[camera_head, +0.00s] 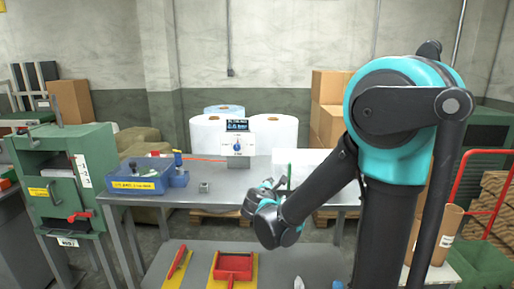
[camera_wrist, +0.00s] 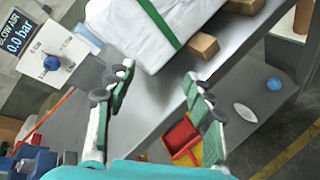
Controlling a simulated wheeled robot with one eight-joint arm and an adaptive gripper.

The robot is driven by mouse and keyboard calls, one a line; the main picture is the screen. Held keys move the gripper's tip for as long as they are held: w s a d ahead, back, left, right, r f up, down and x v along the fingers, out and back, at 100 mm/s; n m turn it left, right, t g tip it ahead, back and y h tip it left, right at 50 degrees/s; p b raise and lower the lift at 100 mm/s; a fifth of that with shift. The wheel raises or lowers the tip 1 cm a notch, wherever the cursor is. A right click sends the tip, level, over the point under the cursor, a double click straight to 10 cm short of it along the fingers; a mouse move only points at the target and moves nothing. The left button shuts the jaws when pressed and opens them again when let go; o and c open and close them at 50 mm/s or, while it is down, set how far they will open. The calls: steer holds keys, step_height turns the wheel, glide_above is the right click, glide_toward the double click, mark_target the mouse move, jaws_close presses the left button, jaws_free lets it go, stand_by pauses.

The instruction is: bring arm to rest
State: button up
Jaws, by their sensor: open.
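My gripper (camera_head: 270,192) hangs over the front part of the grey workbench (camera_head: 215,190) in the head view, with my teal and black arm folded down from the right. In the wrist view, the two green-padded fingers of my gripper (camera_wrist: 158,82) are spread apart with nothing between them. A white block with a green band (camera_wrist: 170,28) lies on the bench beyond the fingertips. In the head view that block (camera_head: 310,160) is partly hidden behind my arm.
A dial panel with a display (camera_head: 238,145) stands at the bench's back. A blue bin (camera_head: 145,181) sits at the bench's left end, near a small metal block (camera_head: 204,187). A green machine (camera_head: 70,175) stands left. A red dustpan (camera_head: 234,267) lies below in front.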

steer(key=s+d+f+m+g, duration=0.45)
steer(key=s+d+m, duration=0.2)
steer(key=d, duration=0.25)
steer(key=s+d+f+m+g+y, duration=0.1)
steer(key=s+f+m+g+y, duration=0.1)
steer(key=s+f+m, duration=0.3)
steer(key=s+d+f+m+g+y, duration=0.2)
steer(key=s+f+m, duration=0.3)
steer(key=s+m, duration=0.6)
steer(key=shift+s+g, duration=0.35)
steer(key=shift+s, duration=0.55)
